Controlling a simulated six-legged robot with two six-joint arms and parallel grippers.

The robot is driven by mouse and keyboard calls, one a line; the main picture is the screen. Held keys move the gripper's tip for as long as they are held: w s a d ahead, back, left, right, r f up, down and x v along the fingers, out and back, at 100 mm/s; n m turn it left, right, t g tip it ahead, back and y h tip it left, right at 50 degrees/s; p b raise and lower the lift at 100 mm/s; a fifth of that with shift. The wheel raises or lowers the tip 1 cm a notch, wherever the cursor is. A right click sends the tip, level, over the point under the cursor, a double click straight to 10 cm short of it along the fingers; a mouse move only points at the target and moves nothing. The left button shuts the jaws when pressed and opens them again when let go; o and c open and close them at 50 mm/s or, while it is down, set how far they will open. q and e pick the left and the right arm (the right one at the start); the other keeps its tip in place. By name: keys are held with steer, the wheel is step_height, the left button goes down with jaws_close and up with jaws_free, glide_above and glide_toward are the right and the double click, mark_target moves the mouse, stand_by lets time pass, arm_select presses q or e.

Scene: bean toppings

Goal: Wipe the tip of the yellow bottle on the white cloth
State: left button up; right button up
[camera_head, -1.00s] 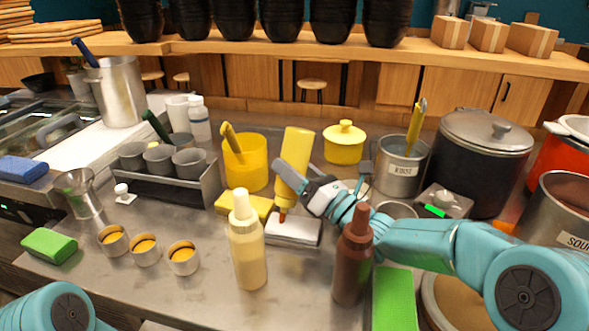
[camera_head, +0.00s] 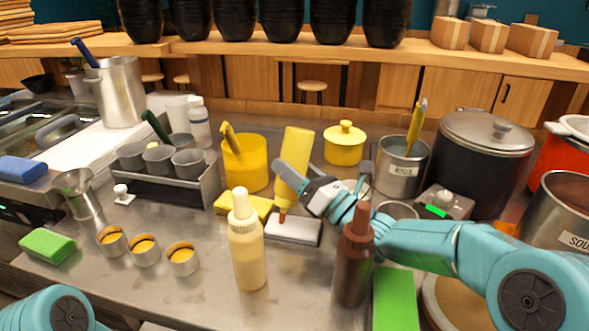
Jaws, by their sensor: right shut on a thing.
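The yellow bottle (camera_head: 296,158) is upside down, slightly tilted, in my right gripper (camera_head: 296,180), which is shut on it. Its orange-brown tip points down at the white cloth (camera_head: 294,230), a folded pad on the steel counter. The tip is at the left part of the cloth and appears to touch it, though a small gap cannot be ruled out. My right arm comes in from the right, behind the brown bottle. Of my left arm, only a teal link shows at the bottom left; its gripper is out of view.
A cream bottle (camera_head: 246,245) and a brown bottle (camera_head: 354,257) stand in front of the cloth. A yellow sponge (camera_head: 228,205) lies beside it. Three small cups (camera_head: 183,260) with yellow filling stand at left. A yellow pot (camera_head: 344,147) is behind.

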steer(key=shift+f+b, duration=0.1)
steer(key=shift+b, duration=0.35)
stand_by(0.9)
stand_by(0.3)
steer(key=shift+s+d+f+b, duration=0.1)
steer(key=shift+s+d+b, duration=0.05)
steer(key=shift+d+b, duration=0.2)
steer(key=shift+c, duration=0.2)
steer(key=shift+s+d+r+b, duration=0.1)
steer(key=shift+s+d+b, duration=0.15)
steer(key=shift+d+b, duration=0.35)
steer(key=shift+s+d+r+b, duration=0.1)
steer(key=shift+s+d+b, duration=0.15)
steer(key=shift+d, duration=0.55)
steer(key=shift+s+d+b, duration=0.2)
steer(key=shift+d+b, duration=0.25)
steer(key=shift+d, duration=0.25)
steer(key=shift+f+b, duration=0.3)
steer(key=shift+b, duration=0.6)
stand_by(1.0)
steer(key=shift+a, duration=0.15)
